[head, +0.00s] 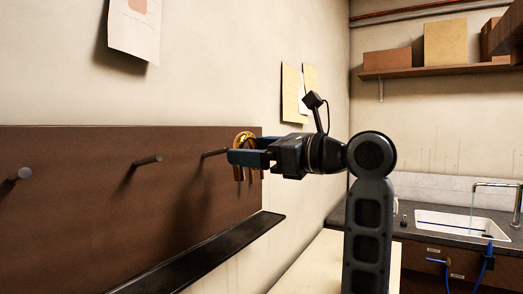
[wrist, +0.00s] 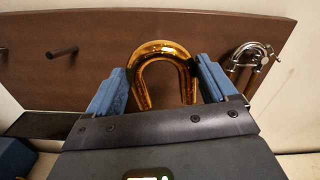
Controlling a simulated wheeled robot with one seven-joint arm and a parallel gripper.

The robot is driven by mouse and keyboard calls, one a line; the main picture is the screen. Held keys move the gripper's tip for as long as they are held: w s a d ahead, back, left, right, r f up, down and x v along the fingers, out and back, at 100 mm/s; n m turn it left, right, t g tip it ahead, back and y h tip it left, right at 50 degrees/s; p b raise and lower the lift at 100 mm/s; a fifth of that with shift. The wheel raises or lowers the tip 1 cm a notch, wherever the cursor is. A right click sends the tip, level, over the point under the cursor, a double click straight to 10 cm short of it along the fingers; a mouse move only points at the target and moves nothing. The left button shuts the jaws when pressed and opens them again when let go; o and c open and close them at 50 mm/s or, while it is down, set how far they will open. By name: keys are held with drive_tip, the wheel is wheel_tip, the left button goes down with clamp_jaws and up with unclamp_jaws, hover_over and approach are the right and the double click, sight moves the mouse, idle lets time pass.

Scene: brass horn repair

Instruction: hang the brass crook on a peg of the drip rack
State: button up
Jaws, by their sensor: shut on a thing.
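The brass crook (head: 244,138) is a shiny golden U-shaped tube, bend up and legs down. My gripper (head: 248,157) is shut on it near the right end of the drip rack's brown board (head: 90,200). In the wrist view the crook (wrist: 161,50) stands between the two blue fingers (wrist: 160,88), its lower legs hidden by my gripper. The board shows behind it. A bare peg (wrist: 62,52) is left of the crook there. In the head view a peg (head: 213,153) ends beside my fingers; I cannot tell whether they touch.
A silver crook (wrist: 248,56) hangs at the board's right, close to my right finger. Two bare pegs, one far left (head: 20,174) and one nearer the middle (head: 147,160), stick out. A black drip tray (head: 205,256) runs below. A sink (head: 455,224) stands at right.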

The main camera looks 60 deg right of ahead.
drive_tip(key=shift+w+a+f, duration=0.1)
drive_tip(key=shift+w+f, duration=0.05)
drive_tip(key=shift+w, duration=1.45)
drive_tip(key=shift+w+f, duration=0.1)
drive_tip(key=shift+w, duration=1.45)
drive_tip(key=shift+w+f, duration=0.3)
drive_tip(key=shift+w, duration=0.2)
drive_tip(key=shift+w+f, duration=0.2)
drive_tip(key=shift+f, duration=0.05)
drive_tip(key=o, duration=0.9)
drive_tip(key=shift+c, duration=0.2)
drive_tip(key=s+b, duration=0.1)
drive_tip(key=s, duration=0.6)
drive_tip(key=shift+s, duration=0.4)
